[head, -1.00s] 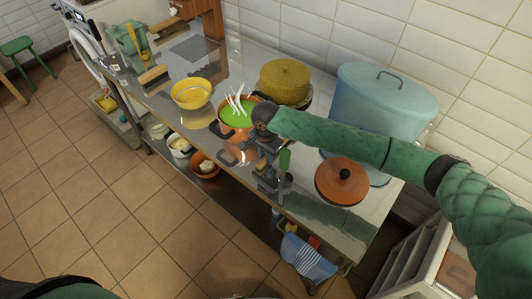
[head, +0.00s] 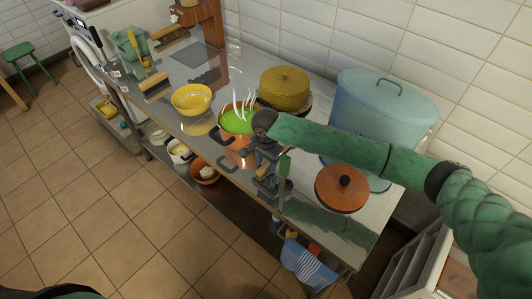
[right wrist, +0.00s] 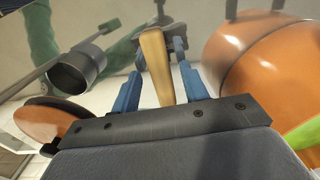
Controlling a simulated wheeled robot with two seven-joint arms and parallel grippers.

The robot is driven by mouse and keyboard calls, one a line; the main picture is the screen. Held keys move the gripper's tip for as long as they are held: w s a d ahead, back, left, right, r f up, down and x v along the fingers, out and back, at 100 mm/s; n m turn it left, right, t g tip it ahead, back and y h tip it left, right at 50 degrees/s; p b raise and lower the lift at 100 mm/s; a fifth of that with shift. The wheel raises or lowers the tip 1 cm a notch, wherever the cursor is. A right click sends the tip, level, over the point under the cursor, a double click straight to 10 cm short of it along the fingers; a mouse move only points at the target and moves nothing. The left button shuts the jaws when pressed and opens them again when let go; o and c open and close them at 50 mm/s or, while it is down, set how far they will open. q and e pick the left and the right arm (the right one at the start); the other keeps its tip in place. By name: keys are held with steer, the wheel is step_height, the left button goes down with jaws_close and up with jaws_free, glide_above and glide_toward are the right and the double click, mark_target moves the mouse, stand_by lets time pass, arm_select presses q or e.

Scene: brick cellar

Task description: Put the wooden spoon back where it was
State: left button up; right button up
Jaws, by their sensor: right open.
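My right gripper (right wrist: 162,90) is open, with a finger on each side of the handle. I cannot tell whether either finger touches it. In the head view my right gripper (head: 268,182) points down at the counter's front edge, just right of the orange pot (head: 238,145) with green contents. A bit of brown wood shows there. My left gripper is not in view.
A dark metal ladle cup (right wrist: 76,70) hangs close by in the right wrist view. An orange lid (head: 341,188) lies on the steel counter (head: 310,150) to the right. A yellow bowl (head: 192,99), a yellow-brown pot (head: 284,88) and a blue pot (head: 385,105) stand around.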

step_height(320, 180, up, 6)
steer(key=b, duration=0.2)
steer(key=shift+f+b, duration=0.25)
steer(key=shift+b, duration=0.05)
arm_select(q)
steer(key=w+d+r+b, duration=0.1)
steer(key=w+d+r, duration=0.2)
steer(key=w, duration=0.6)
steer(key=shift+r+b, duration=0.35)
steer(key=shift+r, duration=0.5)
arm_select(e)
step_height(320, 180, up, 6)
